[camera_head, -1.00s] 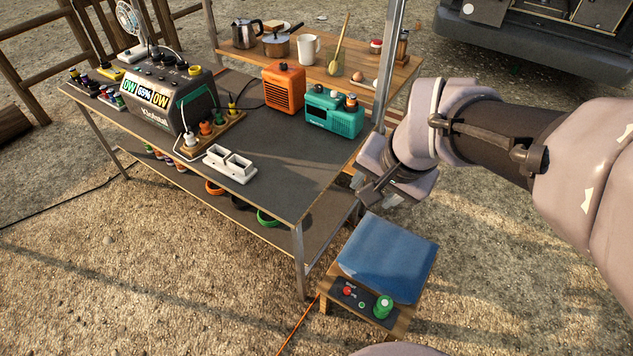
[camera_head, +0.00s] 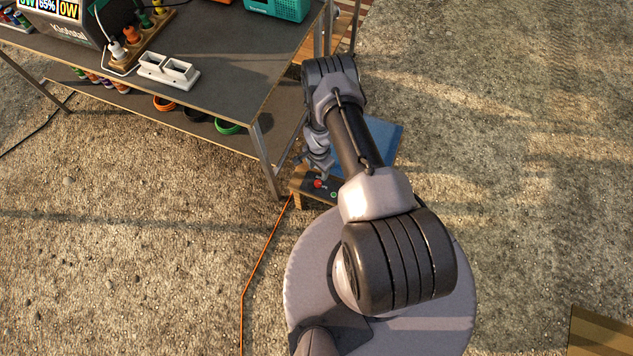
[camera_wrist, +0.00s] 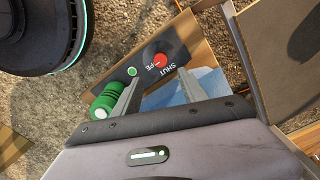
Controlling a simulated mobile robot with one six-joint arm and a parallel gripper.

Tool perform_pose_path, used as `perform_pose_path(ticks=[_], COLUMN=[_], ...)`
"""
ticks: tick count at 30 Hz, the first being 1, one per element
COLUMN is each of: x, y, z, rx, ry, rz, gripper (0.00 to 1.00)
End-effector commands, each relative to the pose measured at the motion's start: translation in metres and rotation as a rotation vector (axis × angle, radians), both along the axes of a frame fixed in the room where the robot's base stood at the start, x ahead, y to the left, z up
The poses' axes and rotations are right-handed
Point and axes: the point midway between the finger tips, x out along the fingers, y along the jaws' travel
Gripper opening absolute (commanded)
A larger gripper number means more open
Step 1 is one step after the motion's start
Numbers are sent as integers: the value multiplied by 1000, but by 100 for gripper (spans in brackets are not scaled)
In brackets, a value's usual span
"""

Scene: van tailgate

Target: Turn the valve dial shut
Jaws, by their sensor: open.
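The red valve dial (camera_wrist: 160,60) sits on a dark panel (camera_wrist: 123,72) with the words SHUT and, partly hidden, OPE beside it. A pale mark shows on the dial, but I cannot tell its exact setting. The dial also shows in the head view (camera_head: 318,184). In the wrist view my gripper (camera_wrist: 162,76) is open and empty, its fingertips pointing at the panel on either side of the dial's line. It appears just above the panel, apart from the dial. In the head view my gripper (camera_head: 318,166) hangs above the stool's near end.
A green ribbed cylinder (camera_wrist: 106,101) stands beside my left finger, close to it. A small green button (camera_wrist: 132,71) is on the panel. A blue cushion (camera_head: 386,138) covers the stool's far part. The workbench (camera_head: 215,95) stands left, its metal leg (camera_head: 265,165) near my gripper. An orange cable (camera_head: 258,262) crosses the gravel.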

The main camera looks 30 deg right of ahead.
Motion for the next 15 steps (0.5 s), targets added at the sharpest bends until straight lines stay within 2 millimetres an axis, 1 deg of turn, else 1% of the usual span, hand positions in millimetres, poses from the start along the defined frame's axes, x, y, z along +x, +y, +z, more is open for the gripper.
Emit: perform_pose_path(ticks=[1,3,6,10,12,15], x=[-1,0,0,0,0,1], y=[0,0,0,0,0,0], z=[-23,-45,-72,-95,-103,-108], rx=[0,0,0,0,0,0], ry=[1,0,0,0,0,0], rz=[0,1,0,1,2,2], gripper=[50,50,50,50,50,50])
